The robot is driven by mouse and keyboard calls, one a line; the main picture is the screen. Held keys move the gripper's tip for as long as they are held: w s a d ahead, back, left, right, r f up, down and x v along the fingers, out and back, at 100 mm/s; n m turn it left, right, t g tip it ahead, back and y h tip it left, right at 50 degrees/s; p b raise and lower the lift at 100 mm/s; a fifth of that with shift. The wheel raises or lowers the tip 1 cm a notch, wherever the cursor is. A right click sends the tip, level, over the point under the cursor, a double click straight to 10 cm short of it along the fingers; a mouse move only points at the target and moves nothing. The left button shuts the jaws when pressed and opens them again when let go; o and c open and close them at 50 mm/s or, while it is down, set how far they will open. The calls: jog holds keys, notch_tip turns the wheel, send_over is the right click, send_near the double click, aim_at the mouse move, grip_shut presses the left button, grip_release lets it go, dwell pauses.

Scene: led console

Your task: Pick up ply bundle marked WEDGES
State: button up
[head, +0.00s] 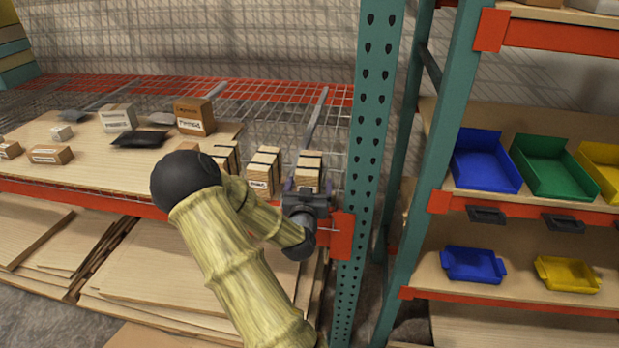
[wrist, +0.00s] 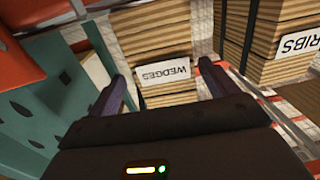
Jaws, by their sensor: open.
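The ply bundle marked WEDGES (wrist: 155,40) is a stack of light wood strips with a dark strap. Its white label (wrist: 165,73) reads upside down in the wrist view. In the head view this appears to be the rightmost bundle (head: 309,162), beside the teal post. My gripper (wrist: 168,95) is open, its two purple fingers pointing at the bundle, one towards each side of the label. In the head view my gripper (head: 304,190) is right in front of the bundle and hides its lower front. I cannot tell whether the fingers touch it.
A bundle labelled RIBS (wrist: 285,50) stands close beside it. Two strapped bundles (head: 263,170) (head: 224,155) stand to the left in the head view. The perforated teal post (head: 369,130) and the orange beam (head: 120,203) are close to my arm. Cartons (head: 193,116) lie further left.

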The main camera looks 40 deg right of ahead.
jog(key=x, duration=0.5)
jog(key=shift+w+a+f+p, duration=0.2)
jog(key=shift+a+p, duration=0.05)
jog(key=shift+p, duration=0.05)
jog(key=c, duration=1.5)
jog(key=shift+r, duration=0.15)
notch_tip(320, 180, up, 10)
jog(key=shift+f+p, duration=0.1)
jog(key=shift+p, duration=0.2)
jog(key=shift+w, duration=0.1)
